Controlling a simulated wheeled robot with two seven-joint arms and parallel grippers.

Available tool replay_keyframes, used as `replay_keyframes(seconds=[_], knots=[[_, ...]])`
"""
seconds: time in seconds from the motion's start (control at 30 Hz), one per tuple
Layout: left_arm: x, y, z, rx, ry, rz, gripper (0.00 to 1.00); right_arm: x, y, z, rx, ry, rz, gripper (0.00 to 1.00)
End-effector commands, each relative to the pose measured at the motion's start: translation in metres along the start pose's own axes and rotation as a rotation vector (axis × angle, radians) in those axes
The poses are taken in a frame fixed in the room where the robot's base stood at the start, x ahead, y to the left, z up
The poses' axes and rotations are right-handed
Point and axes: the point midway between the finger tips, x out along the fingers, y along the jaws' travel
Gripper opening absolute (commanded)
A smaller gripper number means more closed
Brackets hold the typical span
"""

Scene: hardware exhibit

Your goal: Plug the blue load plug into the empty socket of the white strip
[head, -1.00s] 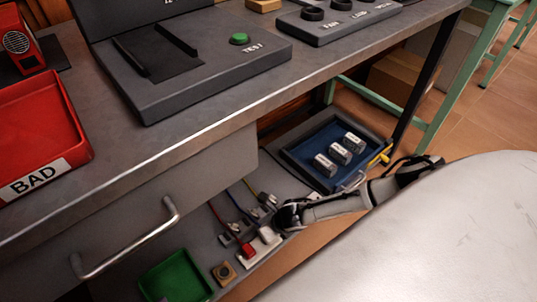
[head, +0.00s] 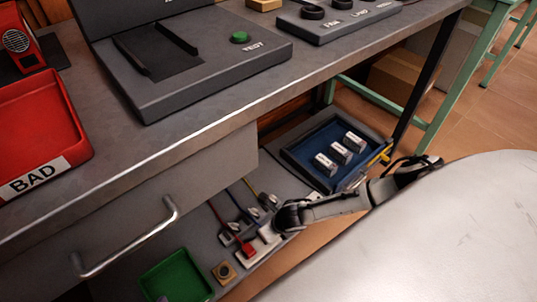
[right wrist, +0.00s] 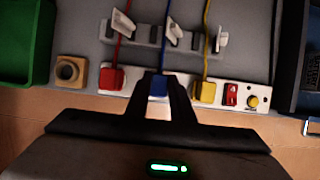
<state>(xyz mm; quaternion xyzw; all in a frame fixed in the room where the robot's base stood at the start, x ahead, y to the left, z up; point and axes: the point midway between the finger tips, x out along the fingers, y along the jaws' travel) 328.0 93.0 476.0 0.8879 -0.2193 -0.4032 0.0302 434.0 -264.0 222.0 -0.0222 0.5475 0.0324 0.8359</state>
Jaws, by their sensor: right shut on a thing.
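The white strip (right wrist: 130,92) lies on the grey lower shelf, and part of it shows in the head view (head: 257,251). The blue plug (right wrist: 158,86) is between my right gripper's fingertips (right wrist: 160,84), over the strip between the red plug (right wrist: 112,79) and the yellow plug (right wrist: 204,92). My right gripper is shut on the blue plug, whose blue cord runs up from it. The fingers hide its lower part, so I cannot tell whether it is seated. In the head view my right gripper (head: 281,226) is at the strip. My left gripper is not in view.
A grey holder (right wrist: 170,37) with several upright clips stands behind the strip. A red switch (right wrist: 230,94) and yellow button (right wrist: 252,101) are at the strip's right end. A green tray (head: 177,276) and a blue-lined tray (head: 318,176) flank it. The drawer (head: 130,215) and bench hang above.

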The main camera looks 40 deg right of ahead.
Motion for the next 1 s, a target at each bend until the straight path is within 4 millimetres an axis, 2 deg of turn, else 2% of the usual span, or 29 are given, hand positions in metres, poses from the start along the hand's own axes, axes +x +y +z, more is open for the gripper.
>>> replay_keyframes(seconds=[0.47,0.5,0.6,0.63,0.83,0.93,1.0], knots=[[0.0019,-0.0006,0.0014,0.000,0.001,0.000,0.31,0.0047,-0.0003,-0.0019,0.000,0.000,-0.001,0.00],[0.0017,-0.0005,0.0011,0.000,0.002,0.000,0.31,0.0048,-0.0003,-0.0019,0.000,0.000,-0.001,0.23],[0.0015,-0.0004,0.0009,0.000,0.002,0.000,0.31,0.0044,-0.0002,-0.0018,0.000,0.000,0.000,0.40],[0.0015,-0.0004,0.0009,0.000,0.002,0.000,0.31,0.0044,-0.0002,-0.0018,0.000,0.000,0.000,0.43],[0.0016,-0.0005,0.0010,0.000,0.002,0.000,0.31,0.0044,-0.0001,-0.0019,0.000,0.000,0.000,0.43],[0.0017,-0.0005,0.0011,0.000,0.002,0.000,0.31,0.0044,-0.0002,-0.0022,0.000,0.000,0.000,0.60],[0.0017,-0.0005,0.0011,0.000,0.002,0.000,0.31,0.0044,-0.0002,-0.0022,0.000,0.000,0.000,0.62]])
